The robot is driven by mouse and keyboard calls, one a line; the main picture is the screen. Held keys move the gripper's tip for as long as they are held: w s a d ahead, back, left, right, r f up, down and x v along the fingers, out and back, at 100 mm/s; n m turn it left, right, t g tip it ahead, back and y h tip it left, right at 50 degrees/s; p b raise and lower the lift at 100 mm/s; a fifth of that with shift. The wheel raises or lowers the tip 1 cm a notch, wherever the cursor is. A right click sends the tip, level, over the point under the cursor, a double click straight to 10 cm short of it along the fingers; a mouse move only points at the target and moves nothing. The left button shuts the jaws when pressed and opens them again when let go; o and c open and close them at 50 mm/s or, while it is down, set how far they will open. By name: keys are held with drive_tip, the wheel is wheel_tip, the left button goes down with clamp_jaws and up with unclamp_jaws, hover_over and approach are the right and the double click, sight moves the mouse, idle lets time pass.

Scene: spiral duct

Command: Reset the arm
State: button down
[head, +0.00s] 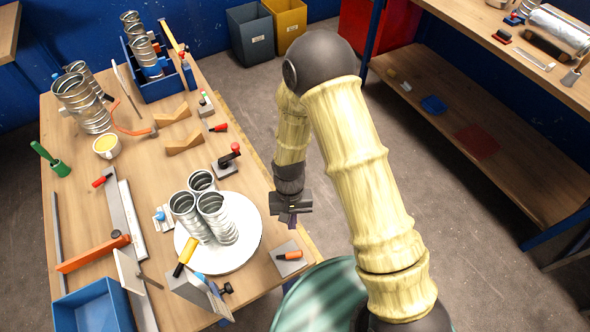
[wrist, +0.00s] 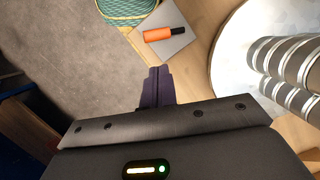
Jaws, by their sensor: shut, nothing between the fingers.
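My gripper (head: 291,217) hangs pointing down near the right edge of the wooden workbench (head: 150,262) in the head view. Its fingers are shut with nothing between them. In the wrist view the dark fingers of my gripper (wrist: 157,86) are together, over the gap between the bench edge and the grey floor. My arm is bent, with its elbow raised high and yellow sleeves on its links.
Spiral duct pieces (head: 215,217) stand on a round white disc (head: 247,250) left of my gripper. An orange-handled tool (head: 289,256) lies on a grey plate close by. A green striped round object (head: 318,300) is below. A shelf bench (head: 480,130) stands right, with open floor between.

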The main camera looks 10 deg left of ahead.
drive_tip(key=w+d+r+m+t, duration=0.1)
drive_tip(key=d+r+t, duration=0.4)
drive_tip(key=d+r, duration=1.5)
wheel_tip(320, 180, up, 4)
drive_tip(key=shift+d+r+m+t+y, duration=0.1)
drive_tip(key=shift+d+m+t+y, duration=0.25)
drive_tip(key=shift+m, duration=0.25)
drive_tip(key=shift+a, duration=0.1)
drive_tip(key=shift+w, duration=0.1)
